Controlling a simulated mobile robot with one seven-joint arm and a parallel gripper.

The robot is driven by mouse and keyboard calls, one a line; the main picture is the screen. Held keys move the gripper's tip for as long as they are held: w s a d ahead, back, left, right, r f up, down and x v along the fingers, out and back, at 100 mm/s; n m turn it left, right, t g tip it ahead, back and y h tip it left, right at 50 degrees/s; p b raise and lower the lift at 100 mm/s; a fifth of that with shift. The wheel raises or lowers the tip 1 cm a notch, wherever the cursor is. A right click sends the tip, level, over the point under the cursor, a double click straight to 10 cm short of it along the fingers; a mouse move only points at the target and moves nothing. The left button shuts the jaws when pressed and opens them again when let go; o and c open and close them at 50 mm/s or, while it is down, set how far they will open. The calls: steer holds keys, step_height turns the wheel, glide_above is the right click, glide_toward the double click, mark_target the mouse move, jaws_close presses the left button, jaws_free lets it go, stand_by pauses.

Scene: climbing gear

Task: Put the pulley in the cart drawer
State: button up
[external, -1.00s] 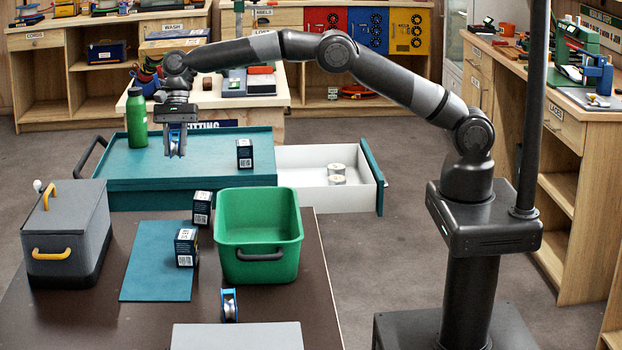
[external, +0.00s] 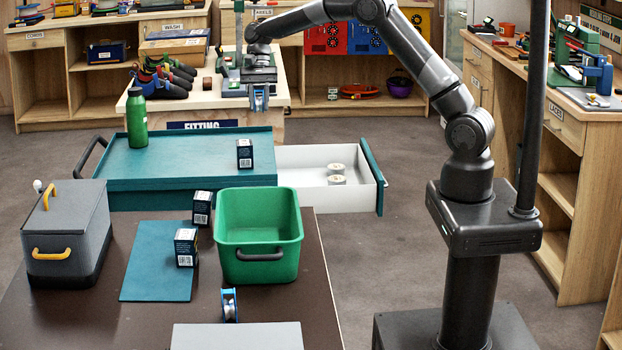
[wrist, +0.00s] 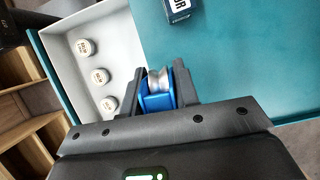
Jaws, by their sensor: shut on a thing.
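My gripper (external: 259,98) is shut on a blue pulley with a silver wheel, seen between the fingers in the wrist view (wrist: 158,88). It holds the pulley in the air, above the teal cart (external: 188,158) near its drawer side. The cart drawer (external: 302,157) is pulled open to the right, with a white inside and a teal front. Small round white tins (external: 336,180) stand in it; the wrist view shows three (wrist: 101,76). In the wrist view the open drawer lies left of the pulley and the cart top lies right.
A green bottle (external: 137,122) and a dark box (external: 244,153) stand on the cart top. The near table holds a green bin (external: 258,268), a grey cooler-like box (external: 68,240), dark boxes (external: 186,247) and another blue wheeled item (external: 229,304). The drawer has bare floor around its tins.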

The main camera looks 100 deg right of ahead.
steer(key=s+d, duration=0.5)
steer(key=s, duration=0.8)
steer(key=s+d, duration=0.4)
steer(key=s, duration=0.9)
glide_above(308, 184)
steer(key=d, duration=0.2)
steer(key=f, duration=2)
steer(key=shift+a+f, duration=0.2)
steer(key=shift+f, duration=2)
steer(key=o, duration=1)
steer(key=shift+f, duration=0.15)
